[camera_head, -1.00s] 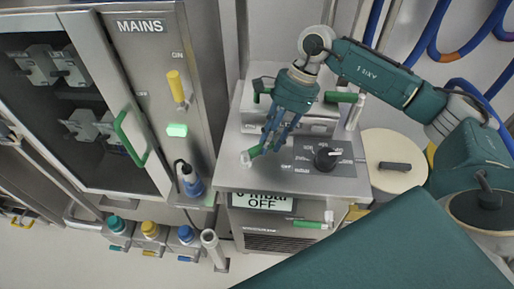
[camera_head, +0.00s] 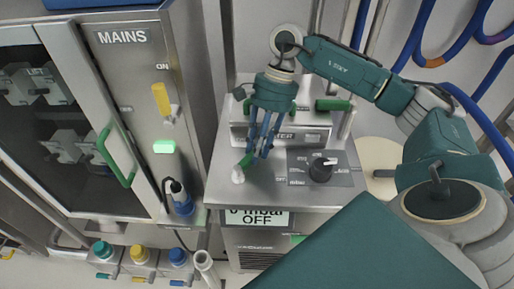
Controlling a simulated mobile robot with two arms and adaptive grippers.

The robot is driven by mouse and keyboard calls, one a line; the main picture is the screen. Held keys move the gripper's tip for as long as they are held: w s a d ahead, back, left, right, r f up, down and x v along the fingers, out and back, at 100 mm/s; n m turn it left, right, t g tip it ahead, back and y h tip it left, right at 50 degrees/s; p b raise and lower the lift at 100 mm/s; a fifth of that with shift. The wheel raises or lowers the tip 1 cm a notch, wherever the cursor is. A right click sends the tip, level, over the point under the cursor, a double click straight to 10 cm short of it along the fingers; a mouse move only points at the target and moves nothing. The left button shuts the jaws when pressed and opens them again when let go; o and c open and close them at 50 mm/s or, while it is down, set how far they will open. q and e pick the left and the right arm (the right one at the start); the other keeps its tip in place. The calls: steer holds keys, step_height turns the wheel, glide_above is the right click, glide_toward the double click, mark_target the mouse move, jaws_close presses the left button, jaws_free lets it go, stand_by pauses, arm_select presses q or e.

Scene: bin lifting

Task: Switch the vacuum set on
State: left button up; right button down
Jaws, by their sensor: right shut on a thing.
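The vacuum set is a steel cabinet (camera_head: 228,150) in the middle, with a display (camera_head: 258,217) reading "0 mbar OFF". A black dial knob (camera_head: 321,170) with a white pointer to the upper right sits on a grey panel marked "mbar". My right gripper (camera_head: 256,153) reaches down over the top left of the cabinet. Its blue fingers are shut on a small green lever handle (camera_head: 246,161) with a white end at the lower left. The fingers partly hide the lever. My left gripper is not in view.
At left stands a grey MAINS cabinet (camera_head: 130,80) with a yellow lever (camera_head: 161,99) near "ON" and a lit green lamp (camera_head: 164,146). A raised housing (camera_head: 310,134) with green handles lies behind the dial. Blue hoses (camera_head: 410,35) hang at upper right. Several coloured connectors (camera_head: 140,252) stand below left.

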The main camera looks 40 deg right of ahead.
steer(key=c, duration=1.4)
jaws_free()
steer(key=v, duration=1.2)
steer(key=shift+w+d, duration=0.1)
steer(key=shift+d, duration=0.05)
